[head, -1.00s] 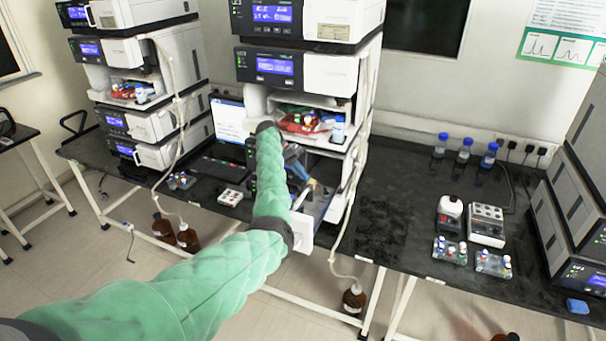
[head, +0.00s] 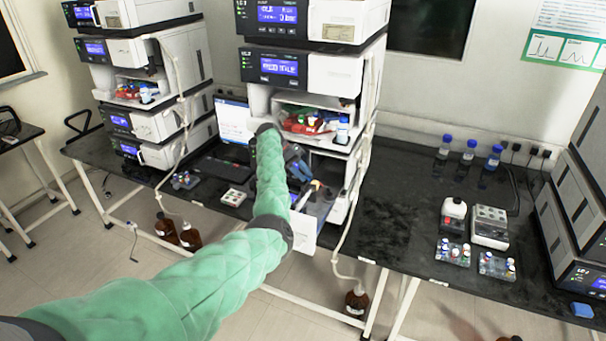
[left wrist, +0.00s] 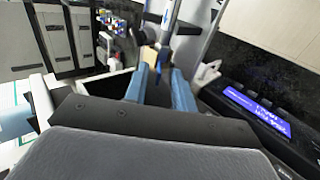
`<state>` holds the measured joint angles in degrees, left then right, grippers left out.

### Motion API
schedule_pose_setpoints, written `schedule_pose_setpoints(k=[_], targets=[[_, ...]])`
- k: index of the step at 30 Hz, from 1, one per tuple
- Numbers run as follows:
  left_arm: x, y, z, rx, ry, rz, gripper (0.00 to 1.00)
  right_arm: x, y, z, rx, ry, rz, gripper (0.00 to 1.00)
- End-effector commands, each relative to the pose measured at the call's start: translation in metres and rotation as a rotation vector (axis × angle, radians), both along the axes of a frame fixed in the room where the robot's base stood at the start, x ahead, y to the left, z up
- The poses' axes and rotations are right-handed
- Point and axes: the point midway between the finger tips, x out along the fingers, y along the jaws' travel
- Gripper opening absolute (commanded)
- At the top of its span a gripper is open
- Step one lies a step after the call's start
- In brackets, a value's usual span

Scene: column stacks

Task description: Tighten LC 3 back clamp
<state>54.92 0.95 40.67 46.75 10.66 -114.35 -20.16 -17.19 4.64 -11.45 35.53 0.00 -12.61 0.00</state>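The LC 3 stack (head: 272,67) is the middle tower, with lit blue screens. Its lowest visible module is open at the front, with a pale front panel (head: 303,233) standing out from it. My left arm reaches across to this module. My left gripper (head: 302,172) is at the opening, partly hidden behind my forearm. In the left wrist view, its two blue fingers (left wrist: 160,80) stand apart, with a dark narrow part between them that I cannot identify. A blue-and-white rod (left wrist: 170,14) rises just beyond the fingertips. I cannot clearly make out the back clamp. My right gripper is out of view.
A second stack (head: 130,87) stands at left, with a laptop (head: 233,122) between the stacks. Tubing (head: 357,190) hangs along the middle stack's right side. Blue-capped bottles (head: 468,150) and vial racks (head: 452,252) stand on the right bench, which has clear room beside the stack.

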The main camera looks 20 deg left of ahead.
Motion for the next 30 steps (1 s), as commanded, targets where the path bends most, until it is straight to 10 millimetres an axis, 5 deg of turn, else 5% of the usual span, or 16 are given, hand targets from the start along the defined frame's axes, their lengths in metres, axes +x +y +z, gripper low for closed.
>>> schedule_pose_setpoints(k=[18,30], targets=[[0.001,0.047,0.042,0.003,-0.001,0.001,0.26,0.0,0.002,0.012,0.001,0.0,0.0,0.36],[0.002,0.057,0.054,-0.001,0.0,0.0,0.26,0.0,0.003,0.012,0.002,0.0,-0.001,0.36]])
